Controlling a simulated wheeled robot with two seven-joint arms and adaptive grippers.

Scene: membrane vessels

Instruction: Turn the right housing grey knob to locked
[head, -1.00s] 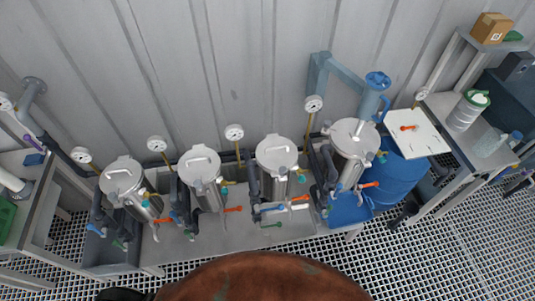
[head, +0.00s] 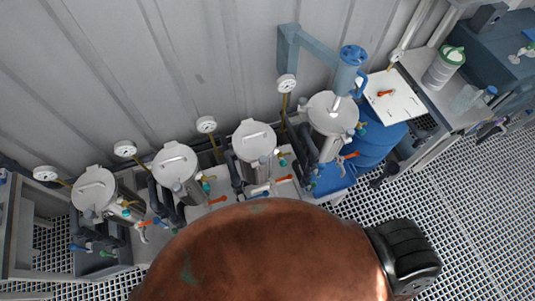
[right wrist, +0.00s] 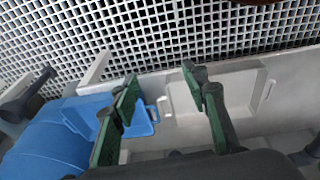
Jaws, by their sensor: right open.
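Several steel membrane housings stand in a row on a bench against the wall in the head view. The rightmost housing (head: 331,114) has a round lid, with a pressure gauge (head: 287,84) to its left. An orange-red handle (head: 349,156) and small coloured valve parts sit low at its side. I cannot make out a grey knob for certain. My right gripper (right wrist: 160,92) is open and empty in the right wrist view, its green-sided fingers apart above the bench. No housing is clearly seen in that view. My left gripper is not in view.
A blue drum (head: 384,140) stands right of the rightmost housing, with a white board (head: 391,97) above it. The drum (right wrist: 45,150) and a blue tray (right wrist: 142,122) also show in the right wrist view. Open grating floor (head: 465,220) lies at right.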

